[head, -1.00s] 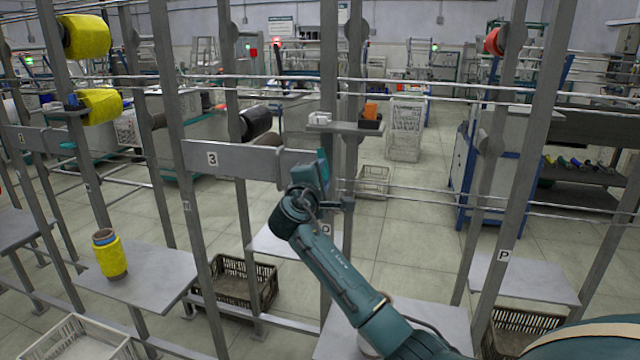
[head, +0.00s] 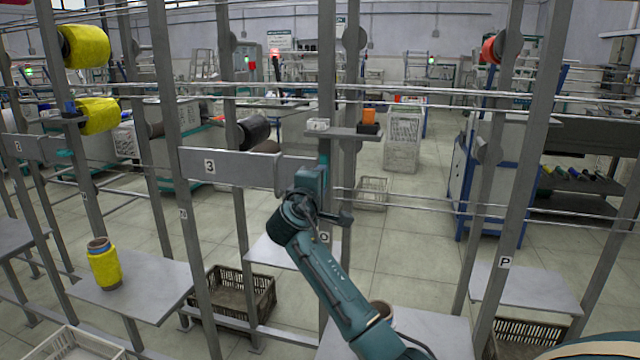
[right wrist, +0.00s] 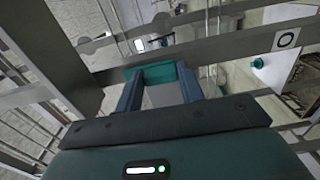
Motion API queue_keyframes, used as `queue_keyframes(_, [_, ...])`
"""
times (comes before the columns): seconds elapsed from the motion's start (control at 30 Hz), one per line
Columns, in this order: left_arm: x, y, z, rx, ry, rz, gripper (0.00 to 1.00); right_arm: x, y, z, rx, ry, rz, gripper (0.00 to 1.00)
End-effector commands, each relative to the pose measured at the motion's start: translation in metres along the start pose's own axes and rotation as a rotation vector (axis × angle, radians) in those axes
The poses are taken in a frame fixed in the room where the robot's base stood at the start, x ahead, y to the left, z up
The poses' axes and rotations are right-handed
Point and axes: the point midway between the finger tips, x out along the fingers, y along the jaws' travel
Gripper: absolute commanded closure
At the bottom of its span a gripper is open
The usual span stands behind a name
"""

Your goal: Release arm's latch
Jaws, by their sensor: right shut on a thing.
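A grey horizontal arm plate (head: 232,167) marked 3 runs to the upright post by my right gripper (head: 320,170). In the right wrist view, my right gripper (right wrist: 160,86) has its two dark blue fingers around a part with a teal bar (right wrist: 157,72) across the fingertips. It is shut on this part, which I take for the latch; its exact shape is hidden. In the head view, my wrist covers most of the grip. My left gripper is not in view.
A small shelf (head: 345,133) with an orange item sits above the gripper. Thin rails (head: 420,201) run right of it. A yellow bobbin (head: 104,264) stands on a grey table (head: 150,300) at left. A brown crate (head: 236,290) lies on the floor below.

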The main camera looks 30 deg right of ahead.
Motion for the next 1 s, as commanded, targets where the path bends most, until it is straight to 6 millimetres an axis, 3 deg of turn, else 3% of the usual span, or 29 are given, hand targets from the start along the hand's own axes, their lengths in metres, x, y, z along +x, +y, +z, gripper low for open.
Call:
queue_keyframes(0.27, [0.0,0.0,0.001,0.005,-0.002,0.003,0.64,0.0,-0.001,0.0,0.002,0.0,-0.002,0.41])
queue_keyframes(0.57, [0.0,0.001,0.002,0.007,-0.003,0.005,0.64,-0.003,-0.001,0.0,0.001,0.001,-0.001,0.4])
queue_keyframes(0.77, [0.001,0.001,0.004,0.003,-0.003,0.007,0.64,-0.031,-0.002,-0.001,0.004,0.004,-0.002,0.4])
queue_keyframes(1.0, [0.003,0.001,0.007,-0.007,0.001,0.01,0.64,-0.086,-0.002,-0.001,0.005,0.004,-0.003,0.4])
